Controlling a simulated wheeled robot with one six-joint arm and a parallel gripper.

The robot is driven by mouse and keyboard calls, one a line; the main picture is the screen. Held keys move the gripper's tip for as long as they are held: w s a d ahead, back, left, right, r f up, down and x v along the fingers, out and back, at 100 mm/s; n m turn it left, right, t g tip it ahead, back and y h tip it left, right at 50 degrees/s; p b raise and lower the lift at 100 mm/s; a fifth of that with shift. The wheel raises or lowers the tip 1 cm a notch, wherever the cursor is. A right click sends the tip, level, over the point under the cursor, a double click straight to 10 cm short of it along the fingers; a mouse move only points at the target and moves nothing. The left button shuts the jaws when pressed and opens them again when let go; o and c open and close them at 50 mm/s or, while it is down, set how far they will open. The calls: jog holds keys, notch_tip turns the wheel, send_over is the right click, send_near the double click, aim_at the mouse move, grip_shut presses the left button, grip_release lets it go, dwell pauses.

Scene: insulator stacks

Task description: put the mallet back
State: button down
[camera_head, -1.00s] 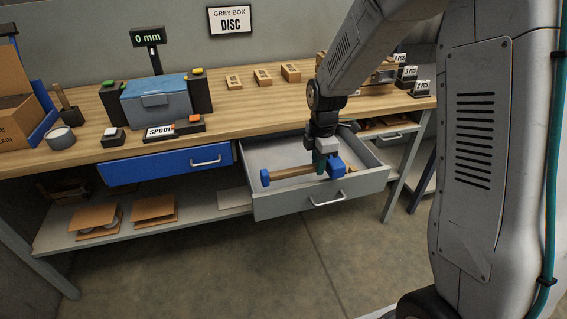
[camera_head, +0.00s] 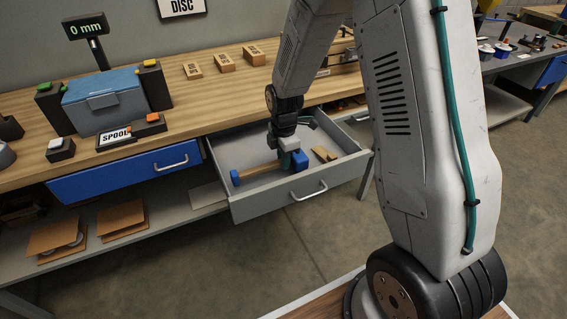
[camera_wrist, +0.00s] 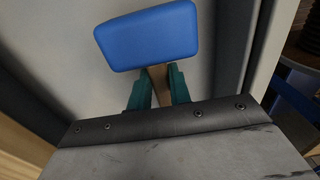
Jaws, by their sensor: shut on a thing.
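The mallet has a blue head (camera_head: 299,162), a wooden handle (camera_head: 260,171) and a blue end cap. It lies roughly level, over or in the open grey drawer (camera_head: 275,206). My gripper (camera_head: 288,157) points down and is shut on the handle close to the head. In the wrist view, the blue head (camera_wrist: 148,36) shows beyond my teal fingers (camera_wrist: 159,88), with the handle between them. The pale drawer floor is behind the head. I cannot tell whether the mallet touches the floor.
Small wooden pieces (camera_head: 325,154) lie in the drawer's right part. A shut blue drawer (camera_head: 120,174) is to the left. The bench above holds a blue-grey box (camera_head: 104,101), a SPOOL sign (camera_head: 116,136) and wooden blocks (camera_head: 224,62). The floor in front is clear.

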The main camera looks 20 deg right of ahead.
jog(key=shift+f, duration=1)
jog(key=c, duration=1.3)
grip_release()
jog(key=shift+f, duration=0.1)
notch_tip(320, 180, up, 12)
jog(key=shift+f, duration=0.15)
jog(key=s+r+m, duration=0.4)
jog(key=s+r, duration=0.1)
jog(key=r, duration=0.3)
jog(key=s+r+m, duration=0.3)
jog(key=s+m, duration=0.1)
jog(key=s, duration=0.4)
jog(key=s+a+r+m, duration=0.1)
jog(key=s+r+m, duration=0.2)
jog(key=s+m, duration=0.2)
jog(key=s+r+m+t, duration=0.1)
jog(key=s+r+m, duration=0.3)
jog(key=s, duration=0.8)
jog(key=shift+s+a+r+m, duration=0.1)
jog(key=shift+a+m, duration=0.05)
jog(key=shift+m, duration=0.35)
